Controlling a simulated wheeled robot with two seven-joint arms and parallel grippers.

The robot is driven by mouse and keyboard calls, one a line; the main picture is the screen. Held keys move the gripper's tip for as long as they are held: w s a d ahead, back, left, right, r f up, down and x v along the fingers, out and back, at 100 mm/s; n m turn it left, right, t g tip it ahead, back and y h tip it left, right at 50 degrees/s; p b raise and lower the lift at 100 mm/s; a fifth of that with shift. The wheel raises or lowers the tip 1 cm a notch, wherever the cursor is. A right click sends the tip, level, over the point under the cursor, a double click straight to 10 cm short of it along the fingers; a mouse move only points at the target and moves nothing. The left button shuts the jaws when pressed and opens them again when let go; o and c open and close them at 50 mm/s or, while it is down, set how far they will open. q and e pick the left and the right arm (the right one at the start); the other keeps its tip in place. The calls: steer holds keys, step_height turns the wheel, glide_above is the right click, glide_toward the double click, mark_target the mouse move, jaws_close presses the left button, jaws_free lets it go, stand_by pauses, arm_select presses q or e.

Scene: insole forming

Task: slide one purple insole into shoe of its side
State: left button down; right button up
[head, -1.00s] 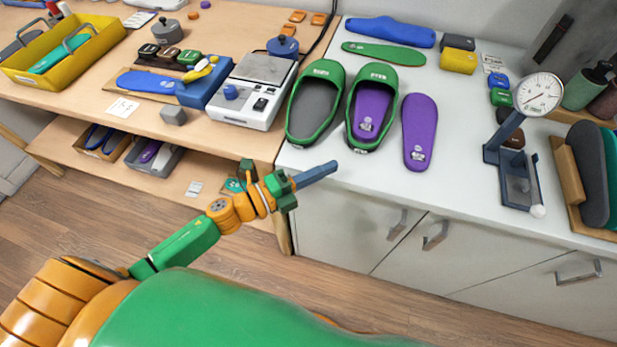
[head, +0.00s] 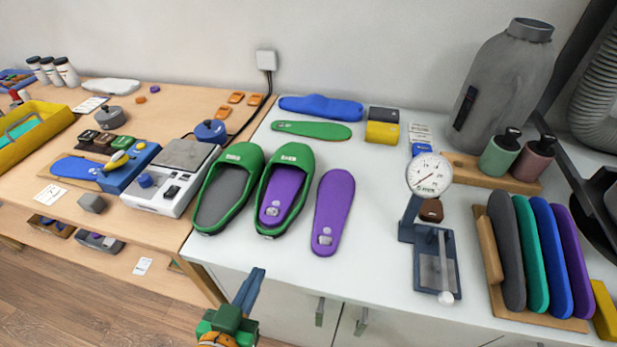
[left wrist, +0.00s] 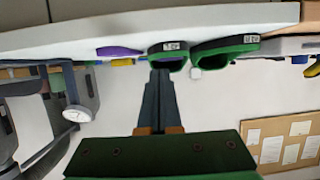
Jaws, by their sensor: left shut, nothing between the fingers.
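Two green shoes stand side by side on the white counter. The left shoe (head: 226,192) shows a grey inside. The right shoe (head: 294,165) has a purple insole (head: 281,197) lying in it. Another purple insole (head: 333,210) lies flat on the counter just right of that shoe. My left gripper (head: 250,288) is shut and empty, in front of the counter edge and apart from the shoes. In the left wrist view its fingers (left wrist: 159,95) are together and point toward the shoes, which appear upside down. My right gripper is not in view.
A dial gauge on a stand (head: 430,215) stands right of the insole. A rack of several insoles (head: 547,318) is at the far right. A scale (head: 175,185) is on the wooden table at left. A green flat insole (head: 312,130) and a blue form (head: 320,108) lie behind the shoes.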

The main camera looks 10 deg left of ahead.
arm_select(q)
steer(key=w, duration=0.1)
steer(key=w+a+b, duration=0.1)
steer(key=w, duration=0.2)
steer(key=shift+w+a+f+b, duration=0.1)
steer(key=shift+a+f+b, duration=0.05)
steer(key=shift+a+b, duration=0.15)
steer(key=b, duration=0.3)
glide_toward(286, 192)
steer(key=w, duration=0.3)
steer(key=w+p, duration=0.1)
steer(key=w, duration=0.2)
steer(key=w+p, duration=0.1)
steer(key=w, duration=0.2)
steer(key=shift+w+f, duration=0.6)
steer(key=shift+f, duration=0.4)
steer(key=shift+s+f, duration=0.1)
steer(key=shift+f, duration=0.05)
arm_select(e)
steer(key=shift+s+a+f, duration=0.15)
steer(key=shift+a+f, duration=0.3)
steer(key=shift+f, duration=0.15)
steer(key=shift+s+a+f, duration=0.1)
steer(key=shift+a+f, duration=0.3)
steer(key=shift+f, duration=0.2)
